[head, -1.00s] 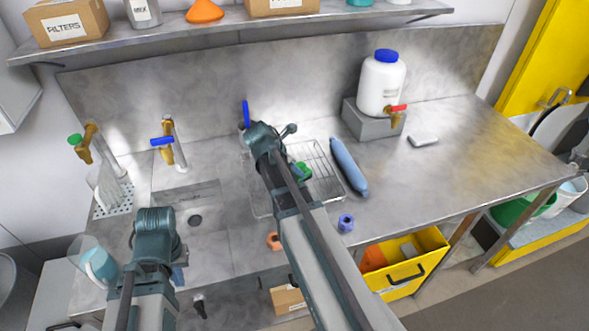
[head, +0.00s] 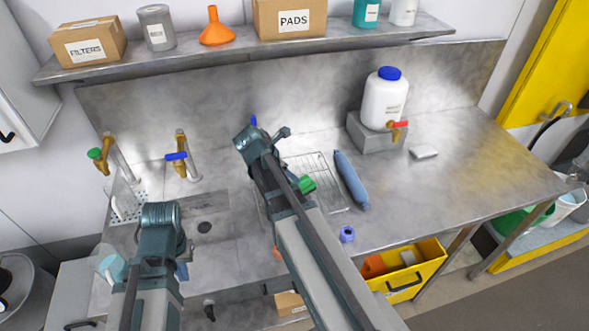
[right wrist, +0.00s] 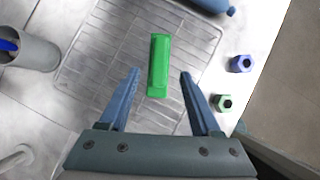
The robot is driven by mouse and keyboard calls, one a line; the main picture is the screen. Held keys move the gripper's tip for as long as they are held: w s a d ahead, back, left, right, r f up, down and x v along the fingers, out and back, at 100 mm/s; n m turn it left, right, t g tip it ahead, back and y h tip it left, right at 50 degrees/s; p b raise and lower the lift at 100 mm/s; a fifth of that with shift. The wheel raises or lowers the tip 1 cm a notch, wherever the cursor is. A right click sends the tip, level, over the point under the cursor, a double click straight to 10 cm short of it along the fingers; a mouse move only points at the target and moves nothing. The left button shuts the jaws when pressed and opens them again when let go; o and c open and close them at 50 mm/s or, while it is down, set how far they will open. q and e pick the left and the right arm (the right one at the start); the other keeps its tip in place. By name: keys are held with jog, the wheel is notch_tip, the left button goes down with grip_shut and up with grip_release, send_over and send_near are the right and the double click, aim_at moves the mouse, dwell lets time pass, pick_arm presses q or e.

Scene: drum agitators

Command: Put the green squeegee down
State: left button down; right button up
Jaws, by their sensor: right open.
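The green squeegee (head: 306,184) lies on the wire rack (head: 333,196) on the steel bench, partly hidden by my right arm in the head view. In the right wrist view it shows as a green block (right wrist: 159,65) on the rack (right wrist: 92,62). My right gripper (right wrist: 160,75) is open, with one blue finger on each side of the squeegee's near end and a gap on both sides. The height between them is unclear. My left gripper (head: 181,271) is low at the left, over the bench front, mostly hidden by its own wrist.
A blue bottle-shaped thing (head: 350,179) lies right of the rack. A blue nut (right wrist: 241,63) and a green nut (right wrist: 224,103) sit beside the rack. A white jug (head: 384,101) stands behind.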

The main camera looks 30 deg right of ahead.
pick_arm(q)
notch_tip(320, 180, up, 3)
jog(key=shift+f+p, duration=0.1)
jog(key=shift+p, duration=0.9)
pick_arm(e)
jog(key=v, duration=0.3)
jog(key=shift+a+r, duration=0.1)
jog(key=shift+r, duration=0.1)
jog(key=s+a+f+m+y, duration=0.1)
jog(key=s+a+m, duration=0.4)
jog(key=a, duration=0.3)
jog(key=s+a+f+m+y, duration=0.1)
jog(key=s+a+m+y, duration=0.1)
jog(key=s+a+m, duration=0.3)
jog(key=s+a+f+m+g+y, duration=0.1)
jog(key=s+a+m, duration=0.4)
jog(key=a, duration=0.6)
jog(key=shift+m+y, duration=0.6)
jog(key=shift+s+a+f, duration=0.1)
jog(key=shift+f, duration=0.05)
notch_tip(320, 180, down, 8)
jog(key=b, duration=0.7)
jog(key=shift+b, duration=0.35)
pick_arm(q)
notch_tip(320, 180, down, 7)
pick_arm(e)
jog(key=shift+r, duration=0.4)
